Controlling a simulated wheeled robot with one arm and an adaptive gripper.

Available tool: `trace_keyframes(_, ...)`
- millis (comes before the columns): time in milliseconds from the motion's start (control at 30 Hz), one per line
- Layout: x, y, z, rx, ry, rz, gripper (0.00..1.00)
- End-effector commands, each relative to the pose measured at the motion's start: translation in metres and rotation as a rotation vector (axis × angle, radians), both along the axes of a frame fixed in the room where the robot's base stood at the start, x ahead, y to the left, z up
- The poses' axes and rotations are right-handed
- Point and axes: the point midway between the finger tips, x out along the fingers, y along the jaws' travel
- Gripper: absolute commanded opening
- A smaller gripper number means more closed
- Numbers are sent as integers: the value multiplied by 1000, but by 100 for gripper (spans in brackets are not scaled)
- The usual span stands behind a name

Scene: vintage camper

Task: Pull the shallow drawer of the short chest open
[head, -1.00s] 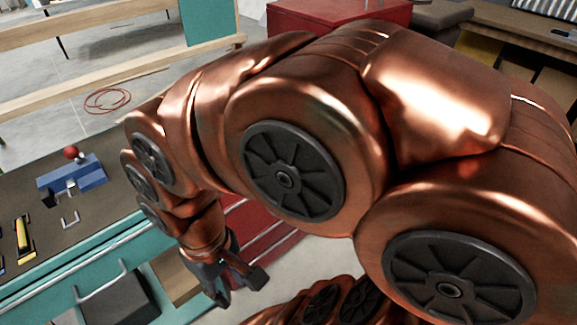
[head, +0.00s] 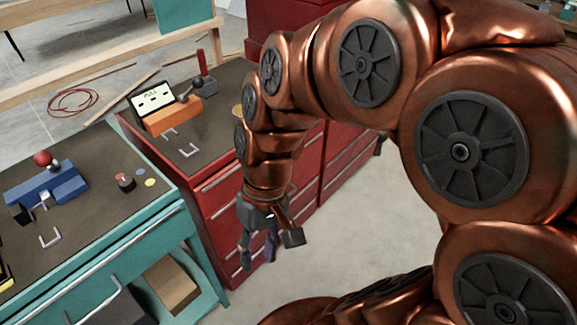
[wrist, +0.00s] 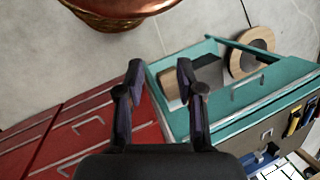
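A low red chest with a dark brown top (head: 205,150) stands in the middle of the head view. Its front has several drawers with bar handles; the shallow top drawer (head: 205,195) looks shut. My gripper (head: 268,245) hangs in front of this drawer front, fingers pointing down, and hides part of it. In the wrist view my gripper (wrist: 158,72) is open, with nothing between its fingers. Red drawer fronts (wrist: 95,135) with handles lie to its left there. I cannot tell whether the gripper touches the chest.
A teal bench (head: 150,225) adjoins the red chest on the left, with a wooden box (head: 172,283) on its lower shelf. An orange device (head: 172,116) and a metal handle lie on the chest top. More red drawers (head: 350,145) stand behind my arm. The grey floor (head: 335,230) right of the chest is clear.

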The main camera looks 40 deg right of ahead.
Motion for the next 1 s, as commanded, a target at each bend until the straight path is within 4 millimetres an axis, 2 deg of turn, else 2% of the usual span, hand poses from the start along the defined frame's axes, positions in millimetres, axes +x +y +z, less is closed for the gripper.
trace_keyframes(33, 14, 4, -18, 59, 8, -29, 37)
trace_keyframes(233, 72, 9, -42, 286, -19, -136, 37)
trace_keyframes(367, 114, -3, -56, 429, -63, -226, 37)
trace_keyframes(467, 146, -20, -68, 532, -106, -304, 37)
trace_keyframes(567, 178, -45, -79, 631, -164, -390, 37)
trace_keyframes(667, 207, -79, -93, 720, -232, -483, 37)
trace_keyframes(767, 231, -121, -109, 800, -305, -585, 37)
trace_keyframes(833, 245, -156, -122, 847, -364, -662, 37)
trace_keyframes(1000, 262, -238, -152, 929, -504, -831, 37)
